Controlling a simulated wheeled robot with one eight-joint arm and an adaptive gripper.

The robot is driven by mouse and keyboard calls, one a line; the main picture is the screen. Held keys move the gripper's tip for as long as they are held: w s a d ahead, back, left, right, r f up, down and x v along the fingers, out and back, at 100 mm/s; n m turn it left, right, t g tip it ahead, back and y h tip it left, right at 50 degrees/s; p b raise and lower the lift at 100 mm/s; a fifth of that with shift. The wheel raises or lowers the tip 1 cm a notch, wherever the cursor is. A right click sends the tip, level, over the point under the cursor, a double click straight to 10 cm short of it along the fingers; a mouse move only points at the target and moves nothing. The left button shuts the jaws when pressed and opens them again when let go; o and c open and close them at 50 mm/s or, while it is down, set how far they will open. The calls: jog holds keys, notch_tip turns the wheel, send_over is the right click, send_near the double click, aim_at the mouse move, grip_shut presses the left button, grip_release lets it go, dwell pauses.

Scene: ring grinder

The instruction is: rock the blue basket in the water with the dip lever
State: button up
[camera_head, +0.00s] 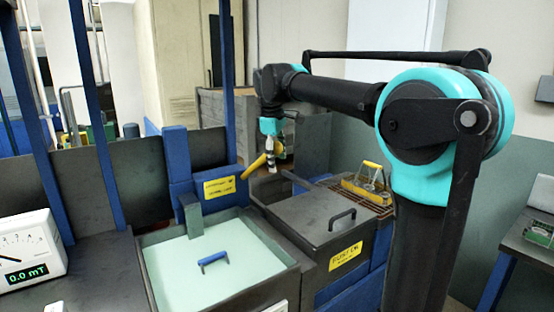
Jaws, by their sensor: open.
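My gripper (271,167) points down at the end of the arm, near the picture's middle. It is small and partly dark in this view, and its jaws are open. A yellow lever (257,163) slants up to the right beside it, close to the fingers. I cannot tell whether they touch. The lever's lower end meets a blue post with a yellow label (219,187). In front is a tank (151,270) with a flat pale green surface, which looks like water. A blue handle (213,261) shows in it. The blue basket's body is not visible.
A dark lidded box (302,220) with a handle and yellow label stands right of the tank. Behind it a yellow-handled basket (368,187) sits on a grate. A meter reading 0.0 mT (30,255) stands at left. Blue uprights (90,100) rise at left.

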grip_shut()
dwell(0.5)
